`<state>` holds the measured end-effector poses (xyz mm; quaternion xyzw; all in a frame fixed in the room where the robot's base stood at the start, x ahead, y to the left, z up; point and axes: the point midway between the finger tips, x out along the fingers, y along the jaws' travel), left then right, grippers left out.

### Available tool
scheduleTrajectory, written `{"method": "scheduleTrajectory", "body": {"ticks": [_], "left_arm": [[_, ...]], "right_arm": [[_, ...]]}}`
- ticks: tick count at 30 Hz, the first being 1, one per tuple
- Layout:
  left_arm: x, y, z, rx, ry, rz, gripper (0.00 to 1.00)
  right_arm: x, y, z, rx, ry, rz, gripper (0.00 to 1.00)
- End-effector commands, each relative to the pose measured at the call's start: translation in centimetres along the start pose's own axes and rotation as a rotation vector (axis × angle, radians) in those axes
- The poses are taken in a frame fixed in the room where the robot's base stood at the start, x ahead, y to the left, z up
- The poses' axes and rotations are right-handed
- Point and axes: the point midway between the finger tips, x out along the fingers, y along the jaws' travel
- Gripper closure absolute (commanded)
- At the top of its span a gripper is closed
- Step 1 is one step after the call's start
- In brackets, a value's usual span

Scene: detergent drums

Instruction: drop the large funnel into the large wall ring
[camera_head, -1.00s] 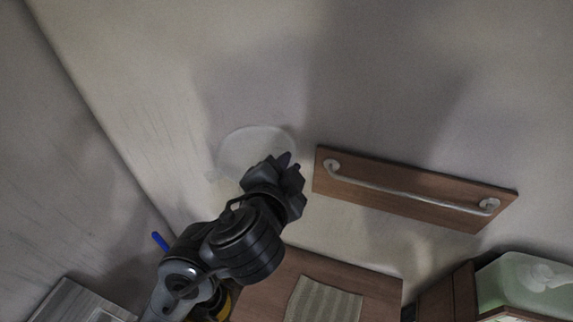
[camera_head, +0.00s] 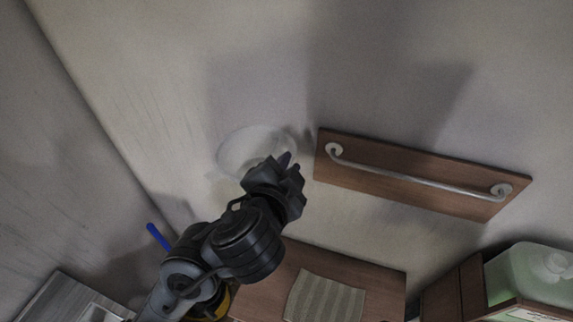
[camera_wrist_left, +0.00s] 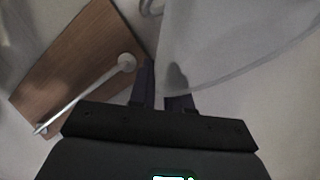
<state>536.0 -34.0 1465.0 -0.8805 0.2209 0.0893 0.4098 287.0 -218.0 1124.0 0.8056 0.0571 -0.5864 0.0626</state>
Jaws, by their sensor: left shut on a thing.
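The large funnel (camera_head: 246,148) is a pale, translucent cone that nearly blends into the wall in the head view. My left gripper (camera_head: 284,160) is shut on it at its right side and holds it up in front of the wall. In the left wrist view the funnel (camera_wrist_left: 235,45) fills the upper right, and the left gripper (camera_wrist_left: 163,85) has its fingers at the funnel's left edge. The large wall ring cannot be made out for certain in the head view. My right gripper is not in view.
A wooden board with a metal rail (camera_head: 420,180) is fixed to the wall right of my left gripper. A wooden surface with a striped cloth (camera_head: 325,299) lies below. A translucent green jug (camera_head: 540,275) stands at the lower right. A blue item (camera_head: 158,237) shows at left.

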Motion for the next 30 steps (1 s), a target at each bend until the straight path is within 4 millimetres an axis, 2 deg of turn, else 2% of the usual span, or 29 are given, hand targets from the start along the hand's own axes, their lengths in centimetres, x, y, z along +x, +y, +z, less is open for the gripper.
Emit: {"method": "scheduleTrajectory", "body": {"ticks": [9, 10, 15, 25, 30], "left_arm": [[0.0, 0.0, 0.0, 0.0, 0.0, 0.0, 1.0], [0.0, 0.0, 0.0, 0.0, 0.0, 0.0, 0.78], [0.0, 0.0, 0.0, 0.0, 0.0, 0.0, 0.53], [-0.2, 0.0, 0.0, 0.0, 0.001, 0.001, 0.53], [-1.6, 0.1, -0.1, -0.002, 0.003, 0.002, 0.53]], "right_arm": [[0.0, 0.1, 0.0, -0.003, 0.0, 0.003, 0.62], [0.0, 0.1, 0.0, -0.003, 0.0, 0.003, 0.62], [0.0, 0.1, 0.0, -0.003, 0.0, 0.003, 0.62], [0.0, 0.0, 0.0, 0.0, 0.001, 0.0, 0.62], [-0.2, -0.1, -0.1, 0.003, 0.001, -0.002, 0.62]]}}
